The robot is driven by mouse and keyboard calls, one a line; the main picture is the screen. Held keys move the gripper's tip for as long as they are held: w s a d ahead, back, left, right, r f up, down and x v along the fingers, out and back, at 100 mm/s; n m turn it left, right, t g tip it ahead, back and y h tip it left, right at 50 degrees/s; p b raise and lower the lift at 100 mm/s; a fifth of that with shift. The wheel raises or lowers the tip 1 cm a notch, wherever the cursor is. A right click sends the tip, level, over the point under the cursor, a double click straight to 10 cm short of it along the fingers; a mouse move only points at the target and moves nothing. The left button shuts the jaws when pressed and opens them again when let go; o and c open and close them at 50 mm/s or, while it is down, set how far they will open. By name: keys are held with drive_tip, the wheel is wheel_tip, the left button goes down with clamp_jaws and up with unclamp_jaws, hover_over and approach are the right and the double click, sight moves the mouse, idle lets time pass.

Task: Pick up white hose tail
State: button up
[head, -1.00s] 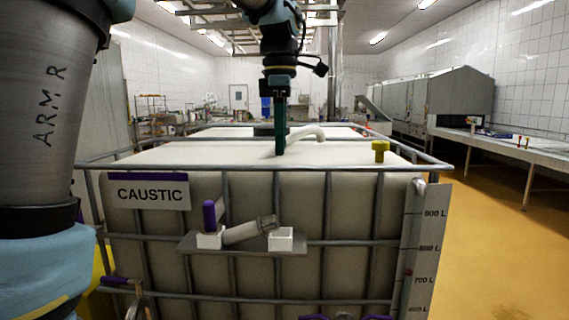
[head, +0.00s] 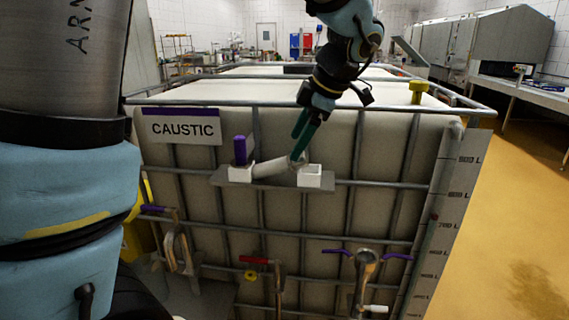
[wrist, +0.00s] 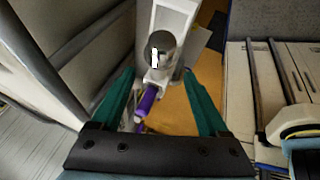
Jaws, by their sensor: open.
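The white hose tail appears to be the pale cylinder (head: 270,167) lying tilted on a small grey shelf (head: 275,182) on the front of the caustic tank. Its right end, metallic in the earlier frame, is partly hidden by my gripper (head: 297,147). My gripper is open, angled down and left at that right end. I cannot tell whether it touches. In the wrist view, a round grey end (wrist: 161,42) with a white patch shows just beyond and between the open teal fingers (wrist: 159,72).
The shelf has a left white holder (head: 240,173) with an upright purple piece (head: 240,150) and a right white holder (head: 310,176). Cage bars (head: 385,106) run above the shelf. Valves with purple handles (head: 365,262) and a red handle (head: 255,260) sit below.

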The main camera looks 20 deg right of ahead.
sight(282, 164)
drive_tip(key=x, duration=0.3)
drive_tip(key=shift+a+p+x, duration=0.15)
drive_tip(key=shift+p+x, duration=0.6)
drive_tip(key=shift+x, duration=0.6)
drive_tip(key=shift+a+p+x, duration=0.15)
drive_tip(key=shift+p+x, duration=0.55)
drive_tip(key=shift+x, duration=0.6)
drive_tip(key=shift+w+r, duration=0.1)
drive_tip(key=shift+c, duration=0.4)
clamp_jaws()
